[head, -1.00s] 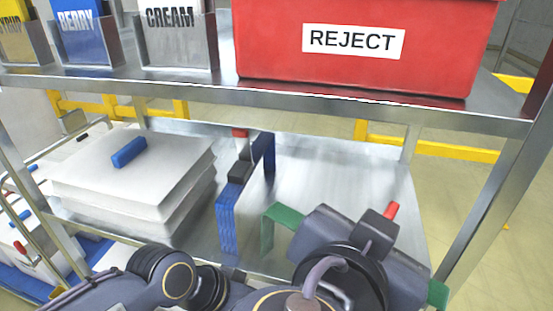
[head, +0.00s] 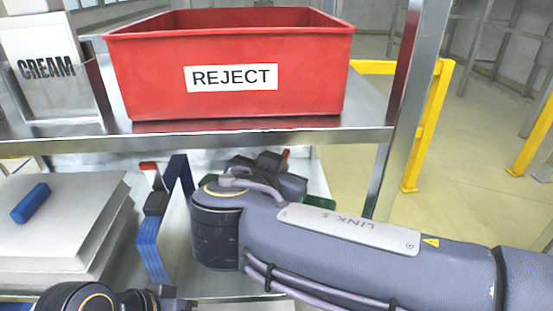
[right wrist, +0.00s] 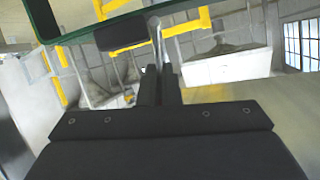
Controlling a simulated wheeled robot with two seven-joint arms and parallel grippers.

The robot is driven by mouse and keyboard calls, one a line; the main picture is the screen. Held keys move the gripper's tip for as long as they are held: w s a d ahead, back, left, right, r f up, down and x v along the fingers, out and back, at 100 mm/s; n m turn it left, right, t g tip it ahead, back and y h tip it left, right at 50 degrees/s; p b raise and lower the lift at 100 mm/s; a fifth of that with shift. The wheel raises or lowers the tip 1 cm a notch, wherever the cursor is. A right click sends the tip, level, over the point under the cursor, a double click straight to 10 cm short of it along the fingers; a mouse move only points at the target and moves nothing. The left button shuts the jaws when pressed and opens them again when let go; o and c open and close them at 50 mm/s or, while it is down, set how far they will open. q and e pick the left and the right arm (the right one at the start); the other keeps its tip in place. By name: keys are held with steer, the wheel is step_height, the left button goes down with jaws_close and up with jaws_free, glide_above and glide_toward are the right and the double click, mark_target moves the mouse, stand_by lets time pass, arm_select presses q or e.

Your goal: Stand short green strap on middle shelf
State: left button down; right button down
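My right arm reaches across the head view over the middle shelf (head: 180,258). Its gripper (head: 272,170) is beyond the forearm, its fingers hidden there. In the right wrist view the fingers (right wrist: 158,72) are close together. The short green strap (head: 320,203) shows as a dark green end right of that gripper, the rest hidden. In the right wrist view the strap (right wrist: 98,25) crosses the top, beyond the fingertips; the contact itself is unclear, but it has travelled with the gripper. My left gripper (head: 170,300) is at the bottom edge, its fingers not visible.
The red REJECT bin (head: 230,105) is on the shelf above; a metal post (head: 395,130) stands right.

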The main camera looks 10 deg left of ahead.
steer(key=w, duration=0.1)
steer(key=w+f+p, duration=0.1)
steer(key=w+a, duration=0.1)
steer(key=shift+w+f, duration=0.2)
steer(key=shift+w, duration=0.05)
steer(key=shift+f, duration=0.2)
steer(key=c, duration=1.6)
jaws_free()
